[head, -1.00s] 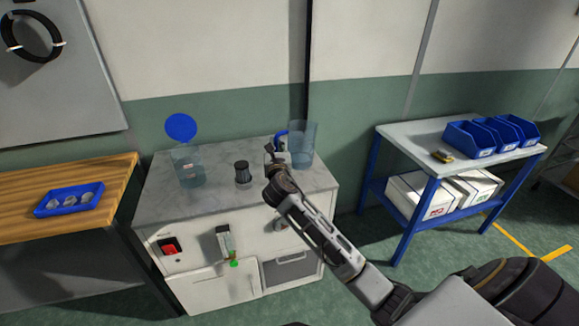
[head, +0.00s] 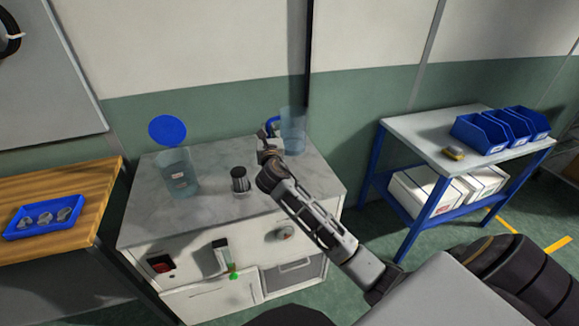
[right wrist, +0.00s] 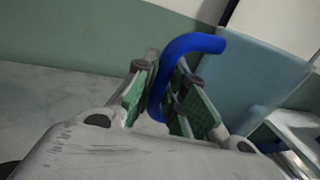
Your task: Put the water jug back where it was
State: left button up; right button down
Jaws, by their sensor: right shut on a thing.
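The water jug (head: 294,130) is a clear bluish vessel with a blue handle (head: 273,124), at the back right of the cabinet top in the head view. My right gripper (head: 268,138) is at its handle side. In the right wrist view, the green-padded fingers of my right gripper (right wrist: 163,100) are shut on the blue handle (right wrist: 190,46), with the jug's bluish wall (right wrist: 250,75) beyond on the right. The jug looks nearly upright. Whether its base touches the cabinet top cannot be told. My left gripper is out of view.
On the marble-topped cabinet (head: 215,205) stand a clear container (head: 179,178) with a blue disc (head: 167,129) above it and a small dark cup (head: 240,179). A wooden bench (head: 85,187) is left, a blue-framed table (head: 425,143) right. The wall stands close behind.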

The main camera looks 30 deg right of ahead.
jog(key=shift+w+r, duration=0.1)
jog(key=shift+w, duration=0.1)
jog(key=shift+f, duration=0.4)
jog(key=shift+f+b, duration=1.3)
jog(key=shift+f, duration=3.3)
jog(key=c, duration=1.9)
grip_release()
jog(key=shift+f, duration=0.2)
jog(key=o, duration=0.4)
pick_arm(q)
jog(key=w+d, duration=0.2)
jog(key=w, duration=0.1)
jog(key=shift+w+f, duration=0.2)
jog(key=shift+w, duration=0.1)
